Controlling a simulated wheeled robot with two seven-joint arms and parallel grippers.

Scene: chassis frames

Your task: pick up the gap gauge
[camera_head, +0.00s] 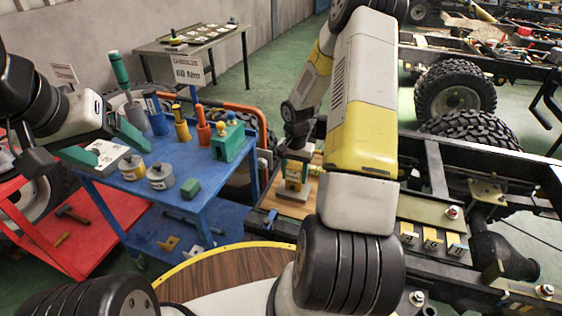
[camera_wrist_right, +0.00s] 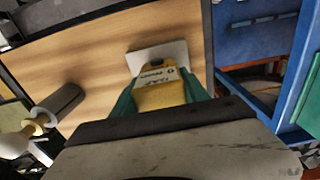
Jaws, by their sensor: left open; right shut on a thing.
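The gap gauge (camera_wrist_right: 160,96) is a yellow block with a dark-lettered label and a pale flat plate at its far end. It sits between the teal fingers of my right gripper (camera_wrist_right: 163,92), which is shut on it over a wooden board. In the head view my right gripper (camera_head: 294,170) is above the board, with the gauge's pale plate (camera_head: 291,205) below it. I cannot tell whether the plate touches the board.
A red cart (camera_head: 60,235) stands left. The wooden board (camera_wrist_right: 85,65) lies beside the black chassis frame (camera_head: 435,170). A dark cylinder (camera_wrist_right: 62,100) is left of the gauge.

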